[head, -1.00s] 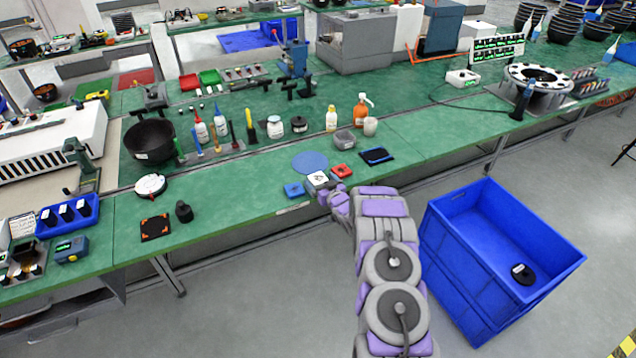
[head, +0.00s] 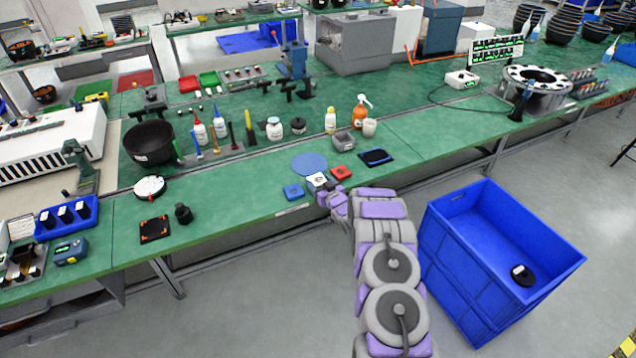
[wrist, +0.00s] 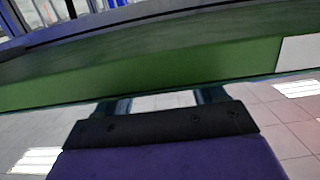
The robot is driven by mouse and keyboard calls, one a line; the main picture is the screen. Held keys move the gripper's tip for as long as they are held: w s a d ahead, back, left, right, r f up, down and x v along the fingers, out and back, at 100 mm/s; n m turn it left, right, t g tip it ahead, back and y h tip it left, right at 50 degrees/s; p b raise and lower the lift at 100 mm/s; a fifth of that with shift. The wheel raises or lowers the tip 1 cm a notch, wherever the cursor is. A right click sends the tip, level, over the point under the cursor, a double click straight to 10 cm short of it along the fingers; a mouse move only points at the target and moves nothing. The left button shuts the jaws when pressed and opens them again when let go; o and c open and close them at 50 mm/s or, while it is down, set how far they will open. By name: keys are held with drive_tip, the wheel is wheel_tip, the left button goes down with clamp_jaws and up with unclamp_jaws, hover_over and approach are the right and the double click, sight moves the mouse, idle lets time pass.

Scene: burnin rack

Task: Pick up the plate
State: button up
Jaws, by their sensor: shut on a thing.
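A small white square plate (head: 316,179) with a dark mark lies at the front edge of the green bench, between a blue block and a red block. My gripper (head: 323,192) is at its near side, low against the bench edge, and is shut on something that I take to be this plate. The contact itself is too small to make out in the head view. In the wrist view my gripper's fingers (wrist: 163,103) reach toward the green bench edge, and their tips and the held thing are hidden.
The blue block (head: 293,191), red block (head: 341,172) and flat blue disc (head: 310,163) lie close around the plate. A black pad (head: 376,157) lies to the right. A large blue crate (head: 460,275) stands on the floor at right. Bench space is clear at left of the blue block.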

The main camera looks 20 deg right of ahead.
sight(320, 184)
drive_tip(key=shift+a, duration=0.1)
drive_tip(key=r, duration=0.1)
drive_tip(key=r+p, duration=0.1)
drive_tip(key=r, duration=0.2)
drive_tip(key=shift+s, duration=0.25)
drive_tip(key=s+a+r+p, duration=0.1)
drive_tip(key=s+a+p, duration=0.2)
drive_tip(key=s, duration=1.2)
drive_tip(key=w+a+r+n+y, duration=0.1)
drive_tip(key=a+r, duration=0.2)
drive_tip(key=r, duration=0.6)
drive_tip(key=w+a+r, duration=0.1)
drive_tip(key=a+r, duration=0.3)
drive_tip(key=r, duration=0.5)
drive_tip(key=s+a+r+n+y, duration=0.1)
drive_tip(key=s+a+r+y, duration=0.15)
drive_tip(key=a+r, duration=0.4)
drive_tip(key=s+a+r+n+y, duration=0.1)
drive_tip(key=s+a+r, duration=0.2)
drive_tip(key=a+r, duration=0.4)
drive_tip(key=w+d+f+m+h, duration=0.2)
drive_tip(key=w+d+f+h, duration=0.25)
drive_tip(key=d+f, duration=1.3)
drive_tip(key=f, duration=0.5)
drive_tip(key=s+d+f+m, duration=0.1)
drive_tip(key=d+f, duration=0.2)
drive_tip(key=f, duration=0.6)
drive_tip(key=shift+s+d, duration=0.15)
drive_tip(key=shift+d, duration=0.1)
